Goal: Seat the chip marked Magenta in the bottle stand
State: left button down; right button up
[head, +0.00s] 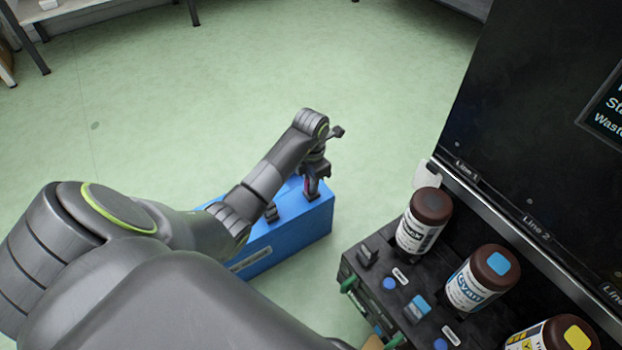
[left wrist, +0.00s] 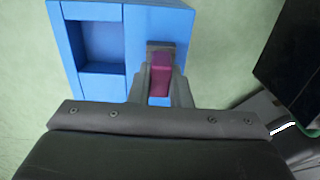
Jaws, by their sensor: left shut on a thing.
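My left gripper (head: 312,190) is shut on a magenta chip, which sits between the fingers in the left wrist view (left wrist: 160,78). A dark block shows at the chip's far end. The gripper is at the blue box (head: 315,222), and I cannot tell whether the chip still touches it. The box also shows in the left wrist view (left wrist: 110,12). The dark bottle stand (head: 352,268) is at the lower right of the head view, apart from the gripper. It holds a black-labelled bottle (head: 418,240), a cyan bottle (head: 465,290) and a yellow bottle (head: 545,338). My right gripper is not in view.
A cyan-topped block (head: 418,308) and a dark block (head: 367,257) sit on the stand's front. A large dark panel (head: 530,120) with line labels rises behind the bottles. Green floor (head: 370,90) is clear between box and panel.

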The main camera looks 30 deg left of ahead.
pick_arm(q)
jog(key=shift+f, duration=0.15)
jog(key=shift+f, duration=0.2)
dwell(0.3)
jog(key=shift+f, duration=0.15)
dwell(0.4)
jog(key=c, duration=1.3)
grip_release()
jog(key=shift+o, duration=0.2)
